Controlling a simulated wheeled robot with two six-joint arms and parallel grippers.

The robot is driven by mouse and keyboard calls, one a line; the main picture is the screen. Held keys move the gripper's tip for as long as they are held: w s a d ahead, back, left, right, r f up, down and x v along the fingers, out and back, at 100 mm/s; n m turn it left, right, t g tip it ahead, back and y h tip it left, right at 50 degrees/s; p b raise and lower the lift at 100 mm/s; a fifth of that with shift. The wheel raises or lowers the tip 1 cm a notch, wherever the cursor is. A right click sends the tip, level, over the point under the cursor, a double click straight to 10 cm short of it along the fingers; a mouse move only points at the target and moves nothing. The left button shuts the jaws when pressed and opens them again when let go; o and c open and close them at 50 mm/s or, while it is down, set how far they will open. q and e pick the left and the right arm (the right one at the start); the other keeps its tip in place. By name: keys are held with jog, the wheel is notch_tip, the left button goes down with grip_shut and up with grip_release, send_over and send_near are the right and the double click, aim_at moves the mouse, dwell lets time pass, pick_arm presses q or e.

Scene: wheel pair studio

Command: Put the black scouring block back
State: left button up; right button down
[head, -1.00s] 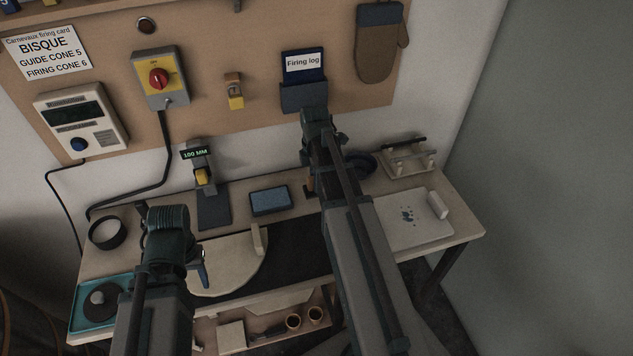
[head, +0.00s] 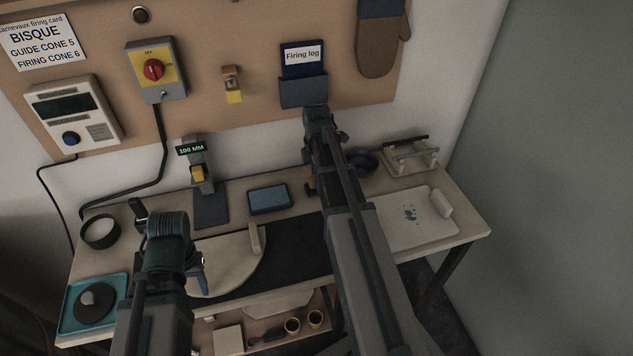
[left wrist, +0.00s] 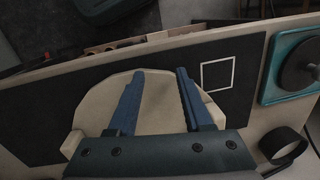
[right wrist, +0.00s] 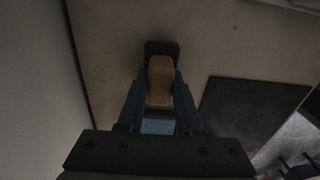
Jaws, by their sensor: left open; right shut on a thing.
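The black scouring block (right wrist: 162,47) appears as a dark block with a tan grip piece in the right wrist view. My right gripper (right wrist: 160,80) is shut on the tan piece. In the head view my right arm hides most of this gripper; a bit of the tan and black block (head: 310,187) shows left of the arm, near the tabletop. I cannot tell whether it touches the table. My left gripper (left wrist: 160,73) is open and empty above the pale round-edged board (left wrist: 155,105). A white square outline (left wrist: 218,73) on the black mat (left wrist: 245,60) is empty.
A blue pad (head: 269,199) lies left of the right gripper, with a 100 MM gauge (head: 197,170) further left. A teal tray (head: 70,322) is at the left end. A white board (head: 415,232) and wooden rack (head: 408,157) stand right. The wall panel (head: 215,40) rises behind.

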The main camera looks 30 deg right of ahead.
pick_arm(q)
jog(key=shift+f, duration=0.2)
pick_arm(e)
jog(key=shift+f, duration=0.2)
pick_arm(q)
jog(key=shift+r, duration=0.1)
pick_arm(e)
jog(key=c, duration=0.6)
grip_release()
jog(key=shift+r, duration=0.1)
pick_arm(q)
jog(key=shift+r, duration=0.2)
pick_arm(e)
jog(key=shift+r, duration=0.15)
pick_arm(q)
notch_tip(320, 180, up, 12)
jog(key=p, duration=1.2)
pick_arm(e)
notch_tip(320, 180, up, 12)
